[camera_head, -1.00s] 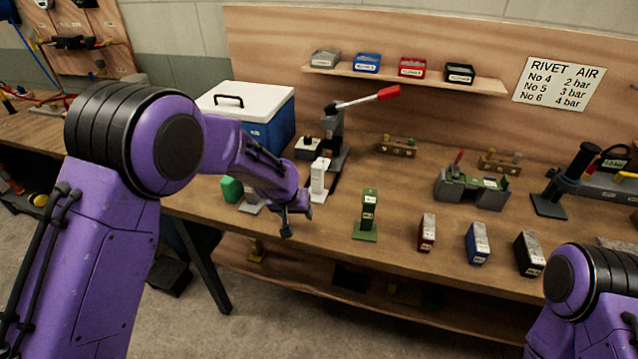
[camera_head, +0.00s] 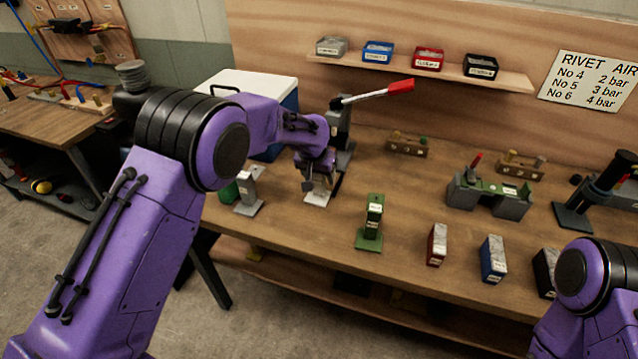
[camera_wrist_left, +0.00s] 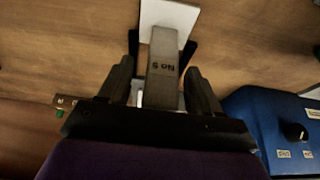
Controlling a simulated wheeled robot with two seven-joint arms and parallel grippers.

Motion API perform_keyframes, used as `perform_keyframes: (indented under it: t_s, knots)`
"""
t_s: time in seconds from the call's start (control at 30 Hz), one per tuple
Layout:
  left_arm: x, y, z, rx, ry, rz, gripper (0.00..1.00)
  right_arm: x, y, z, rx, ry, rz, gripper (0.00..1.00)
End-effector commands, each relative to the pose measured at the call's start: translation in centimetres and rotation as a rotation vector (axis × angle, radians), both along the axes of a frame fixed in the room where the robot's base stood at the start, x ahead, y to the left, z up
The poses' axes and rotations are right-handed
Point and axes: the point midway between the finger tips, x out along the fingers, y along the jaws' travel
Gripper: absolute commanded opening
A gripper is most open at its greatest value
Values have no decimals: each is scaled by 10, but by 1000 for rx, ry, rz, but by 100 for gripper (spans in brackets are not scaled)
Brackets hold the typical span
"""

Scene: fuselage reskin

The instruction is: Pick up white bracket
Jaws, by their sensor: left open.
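The white bracket (camera_head: 318,199) stands on the workbench, its flat white base showing below my left gripper (camera_head: 308,184). The gripper hides most of its upright part in the head view. In the left wrist view the bracket's upright post (camera_wrist_left: 163,62), marked "No 5", stands between the two fingers of my left gripper (camera_wrist_left: 160,82). The fingers are open, one on each side of it; I cannot tell whether either touches. My right gripper is out of view.
A grey bracket (camera_head: 248,192) stands just left of the white one, a green bracket (camera_head: 371,224) to its right. A lever press (camera_head: 341,125) and a blue box with a white lid (camera_head: 289,103) are close behind. Red (camera_head: 437,245) and blue (camera_head: 493,260) blocks stand further right.

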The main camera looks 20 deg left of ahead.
Motion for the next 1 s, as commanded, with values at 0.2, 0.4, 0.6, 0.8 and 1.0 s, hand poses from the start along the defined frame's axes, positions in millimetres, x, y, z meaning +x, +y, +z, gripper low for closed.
perform_keyframes:
  t_s: [0.2,0.4,0.6,0.8,1.0]
  knots:
    - [7,0,-16,0,-1,0,64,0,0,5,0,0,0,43]
    - [7,-1,-16,0,-1,0,44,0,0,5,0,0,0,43]
    - [7,-1,-15,0,-3,0,0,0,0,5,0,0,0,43]
    - [7,-1,-15,0,-3,0,0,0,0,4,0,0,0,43]
    - [8,-1,2,-2,-8,1,0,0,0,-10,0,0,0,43]
